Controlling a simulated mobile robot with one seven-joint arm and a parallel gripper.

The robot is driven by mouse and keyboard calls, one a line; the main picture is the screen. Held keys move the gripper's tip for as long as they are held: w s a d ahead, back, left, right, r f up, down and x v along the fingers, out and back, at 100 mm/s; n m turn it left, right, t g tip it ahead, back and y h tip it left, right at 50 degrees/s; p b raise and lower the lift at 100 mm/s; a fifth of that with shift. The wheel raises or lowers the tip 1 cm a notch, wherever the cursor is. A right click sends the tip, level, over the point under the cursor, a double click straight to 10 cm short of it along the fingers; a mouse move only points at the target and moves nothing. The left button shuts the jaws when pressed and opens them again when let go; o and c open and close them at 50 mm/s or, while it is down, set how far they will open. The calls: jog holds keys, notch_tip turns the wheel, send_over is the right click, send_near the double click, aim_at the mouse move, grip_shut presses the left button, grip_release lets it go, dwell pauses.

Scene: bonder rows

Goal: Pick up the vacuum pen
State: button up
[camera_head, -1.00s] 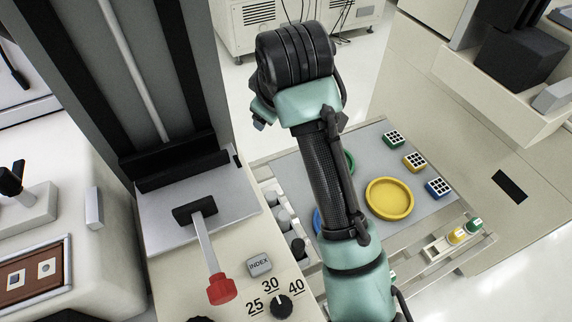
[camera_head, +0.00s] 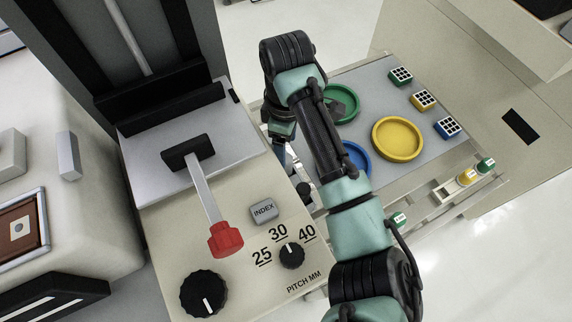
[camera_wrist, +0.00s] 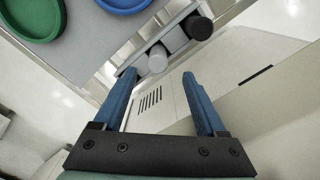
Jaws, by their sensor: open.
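My gripper (camera_wrist: 158,78) is open, with its two blue fingers apart and nothing between them. In the wrist view a light grey round-ended piece (camera_wrist: 157,61), a darker grey one (camera_wrist: 174,40) and a black-ended one (camera_wrist: 198,26) stand in a row in a narrow rack beside the tray. The light grey end lies just beyond the fingertips, apart from them as far as I can tell. I cannot tell which piece, if any, is the vacuum pen. In the head view my arm hides most of the rack.
A grey work surface (camera_head: 378,92) carries green (camera_head: 346,112), blue (camera_head: 356,160) and yellow (camera_head: 398,138) round trays and three small gridded blocks (camera_head: 423,100). At left are a red-handled lever (camera_head: 226,238), an INDEX button (camera_head: 264,211) and a pitch knob (camera_head: 292,255).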

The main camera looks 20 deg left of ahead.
aim_at(287, 158)
notch_tip(287, 158, down, 4)
jog(key=shift+w+f+b, duration=0.15)
jog(key=shift+f+b, duration=0.05)
jog(key=shift+b, duration=0.1)
jog(key=shift+c, duration=0.3)
jog(key=shift+a, duration=0.1)
grip_shut()
